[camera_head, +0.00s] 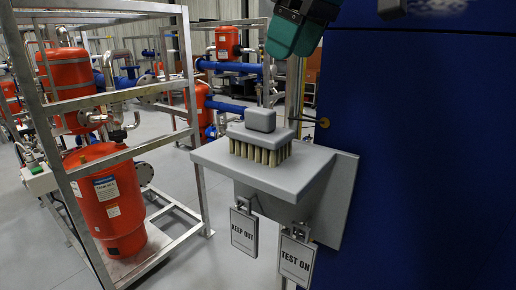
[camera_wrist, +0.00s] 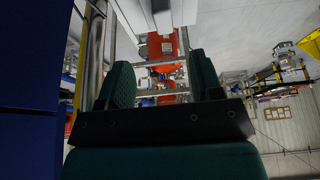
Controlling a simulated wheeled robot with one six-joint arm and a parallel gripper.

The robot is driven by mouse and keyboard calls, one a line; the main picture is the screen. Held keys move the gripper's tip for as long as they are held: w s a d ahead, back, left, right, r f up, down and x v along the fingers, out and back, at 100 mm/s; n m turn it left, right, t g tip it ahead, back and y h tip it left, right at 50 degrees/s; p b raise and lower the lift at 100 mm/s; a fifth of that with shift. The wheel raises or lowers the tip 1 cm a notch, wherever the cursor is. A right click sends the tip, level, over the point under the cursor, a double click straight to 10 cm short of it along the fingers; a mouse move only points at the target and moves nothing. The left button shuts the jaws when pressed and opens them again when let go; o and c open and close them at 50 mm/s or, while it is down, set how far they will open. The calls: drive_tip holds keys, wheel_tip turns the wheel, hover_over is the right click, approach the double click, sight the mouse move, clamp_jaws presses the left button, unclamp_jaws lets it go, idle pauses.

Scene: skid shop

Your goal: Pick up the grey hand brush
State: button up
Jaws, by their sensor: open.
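The grey hand brush (camera_head: 261,120) stands upright on a small grey shelf (camera_head: 214,155) in the head view, with its pale bristles down and its raised grip on top. My gripper (camera_head: 292,38), with dark green fingers, is above the brush and a little to its right, clear of it. In the wrist view my gripper (camera_wrist: 162,75) shows two green fingers spread apart with nothing held between them. I cannot make out the brush in the wrist view.
A tall blue panel (camera_head: 420,150) stands right beside the shelf. Two tags, "KEEP OUT" (camera_head: 244,231) and "TEST ON" (camera_head: 296,261), hang below its front edge. A metal frame with red tanks (camera_head: 108,200) stands at left. Grey floor lies between.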

sight(261, 109)
drive_tip(key=b+x, duration=0.2)
drive_tip(key=x, duration=0.4)
drive_tip(key=shift+a+f+b, duration=0.15)
drive_tip(key=shift+f+b, duration=0.2)
drive_tip(key=x, duration=0.2)
drive_tip(key=a+x, duration=0.1)
drive_tip(key=x, duration=0.1)
drive_tip(key=shift+w, duration=0.15)
drive_tip(key=shift+w+a+f, duration=0.1)
drive_tip(key=shift+a+f, duration=0.05)
drive_tip(key=shift+f, duration=0.35)
drive_tip(key=c, duration=1)
